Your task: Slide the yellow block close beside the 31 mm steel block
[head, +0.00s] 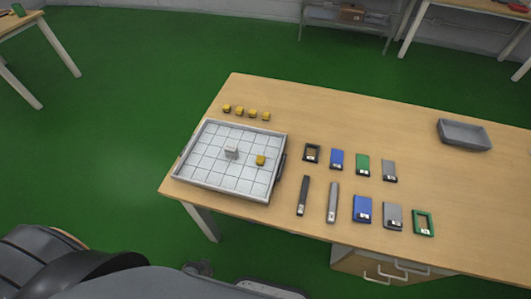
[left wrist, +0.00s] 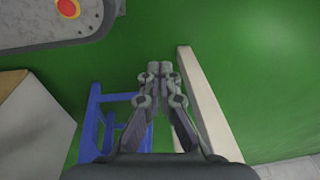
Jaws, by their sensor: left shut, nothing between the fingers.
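In the head view the yellow block (head: 260,160) sits on the gridded tray (head: 208,194), right of its middle. The steel block (head: 231,152), a light grey cube, stands on the same tray to the left of the yellow one, with a clear gap between them. Its size marking is too small to read. My left gripper (left wrist: 158,68) shows in the left wrist view, shut and empty, above the green floor and away from the tray. My right gripper is in neither view.
Several yellow blocks (head: 239,111) stand in a row behind the tray. Several blue, green, grey and black pieces (head: 362,208) lie to its right. A grey bin (head: 465,134) is at the far right. In the left wrist view a blue frame (left wrist: 94,120) stands near the gripper.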

